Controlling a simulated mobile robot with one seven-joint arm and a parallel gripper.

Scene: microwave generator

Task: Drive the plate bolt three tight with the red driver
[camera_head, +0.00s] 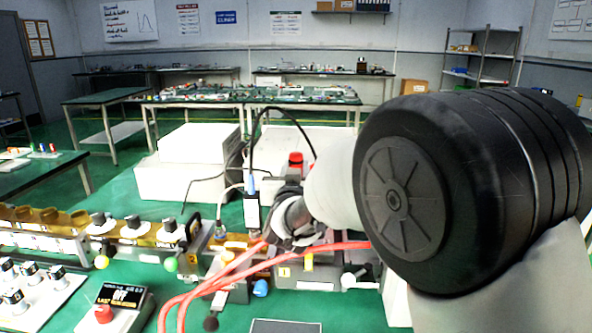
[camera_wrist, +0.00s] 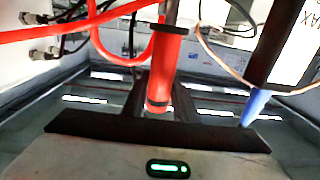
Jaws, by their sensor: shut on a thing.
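The red driver (camera_wrist: 165,62) runs down the middle of the wrist view. In the head view my gripper (camera_head: 285,208) is over the bench fixtures, partly hidden by my arm. A red piece (camera_head: 296,160) shows just above it, probably the driver's handle. I cannot make out the plate bolts or whether the driver tip touches one; that area is hidden.
Red hoses (camera_head: 225,275) loop across the fixtures close to my gripper; a red hose (camera_wrist: 60,33) also crosses the wrist view. A blue-tipped cable (camera_wrist: 256,106) hangs close by on the right. A small display box (camera_head: 122,300) stands at the front left.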

